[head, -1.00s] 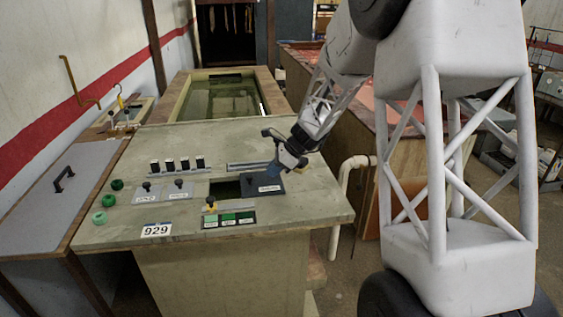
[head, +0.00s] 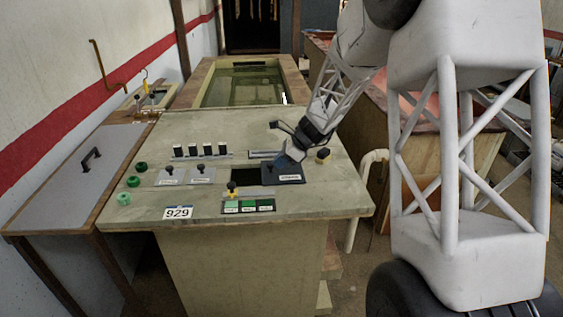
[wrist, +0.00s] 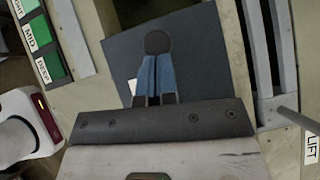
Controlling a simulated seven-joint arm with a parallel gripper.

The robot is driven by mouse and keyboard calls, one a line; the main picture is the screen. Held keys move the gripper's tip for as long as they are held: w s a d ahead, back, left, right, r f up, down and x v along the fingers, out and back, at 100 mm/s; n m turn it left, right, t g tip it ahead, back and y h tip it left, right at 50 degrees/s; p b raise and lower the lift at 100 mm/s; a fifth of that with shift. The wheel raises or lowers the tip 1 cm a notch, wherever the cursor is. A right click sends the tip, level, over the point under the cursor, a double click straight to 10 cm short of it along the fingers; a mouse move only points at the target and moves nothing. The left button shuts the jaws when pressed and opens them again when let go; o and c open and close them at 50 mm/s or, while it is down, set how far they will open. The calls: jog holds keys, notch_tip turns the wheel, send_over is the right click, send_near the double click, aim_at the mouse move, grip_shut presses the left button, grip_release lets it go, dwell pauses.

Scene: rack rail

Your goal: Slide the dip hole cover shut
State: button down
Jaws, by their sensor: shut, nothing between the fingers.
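The dip hole cover (head: 291,178) is a dark, flat plate with a white label, on the right part of the bench top. The dark dip hole (head: 241,185) lies uncovered just left of it. My gripper (head: 284,163) reaches down over the cover from the upper right. In the wrist view the cover (wrist: 205,62) lies under my blue fingers (wrist: 155,60), which are together and empty. A round dark knob (wrist: 157,41) is right at the fingertips. I cannot tell whether they touch it. My fingers hide part of the cover.
A water tank (head: 245,87) is at the back.

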jog(key=a, duration=1.2)
jog(key=shift+s+d+f, duration=0.1)
notch_tip(320, 180, up, 9)
send_over(277, 175)
jog(key=shift+f, duration=0.15)
dwell(0.4)
